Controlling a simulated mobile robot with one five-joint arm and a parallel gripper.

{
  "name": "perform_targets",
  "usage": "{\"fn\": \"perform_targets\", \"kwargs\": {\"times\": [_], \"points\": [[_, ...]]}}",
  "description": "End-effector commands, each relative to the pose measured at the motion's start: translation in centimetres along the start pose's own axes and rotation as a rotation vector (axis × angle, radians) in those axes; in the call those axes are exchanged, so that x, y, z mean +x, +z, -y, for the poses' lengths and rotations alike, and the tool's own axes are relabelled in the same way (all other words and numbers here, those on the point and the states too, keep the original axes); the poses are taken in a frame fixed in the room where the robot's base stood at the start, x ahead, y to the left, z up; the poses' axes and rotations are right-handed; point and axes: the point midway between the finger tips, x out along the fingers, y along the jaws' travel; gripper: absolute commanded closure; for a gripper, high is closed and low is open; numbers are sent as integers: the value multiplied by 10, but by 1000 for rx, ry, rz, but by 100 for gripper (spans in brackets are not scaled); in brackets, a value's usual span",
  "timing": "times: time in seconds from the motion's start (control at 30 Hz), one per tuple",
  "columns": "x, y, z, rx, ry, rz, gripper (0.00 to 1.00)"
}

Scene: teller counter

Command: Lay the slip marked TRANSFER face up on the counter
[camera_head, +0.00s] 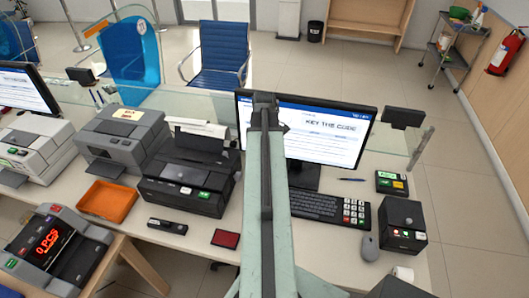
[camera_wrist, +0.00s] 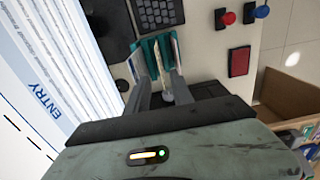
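No slip marked TRANSFER can be read in either view. In the wrist view, a teal holder (camera_wrist: 149,58) with pale upright slips stands on the white counter (camera_wrist: 204,50), just beyond my fingertips. My gripper (camera_wrist: 160,78) points at it, its two grey fingers apart. A small pale piece shows between the fingers, and I cannot tell whether it is a slip or part of the holder. In the head view the counter (camera_head: 205,258) runs across the middle, and my arm hides the holder and my gripper.
A black printer (camera_head: 185,185) and orange tray (camera_head: 106,201) stand left. The wrist view shows a red stamp (camera_wrist: 227,18), blue stamp (camera_wrist: 260,11) and red pad (camera_wrist: 239,62).

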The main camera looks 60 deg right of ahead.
Motion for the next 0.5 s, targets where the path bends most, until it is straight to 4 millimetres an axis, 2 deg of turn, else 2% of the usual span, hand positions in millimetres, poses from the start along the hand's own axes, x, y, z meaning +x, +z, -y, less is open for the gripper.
{"fn": "perform_targets", "kwargs": {"times": [0.03,0.3,0.5], "points": [[14,0,0,0,0,0,72],[61,-1,0,0,0,0,72],[69,-1,0,-1,0,0,72]]}}
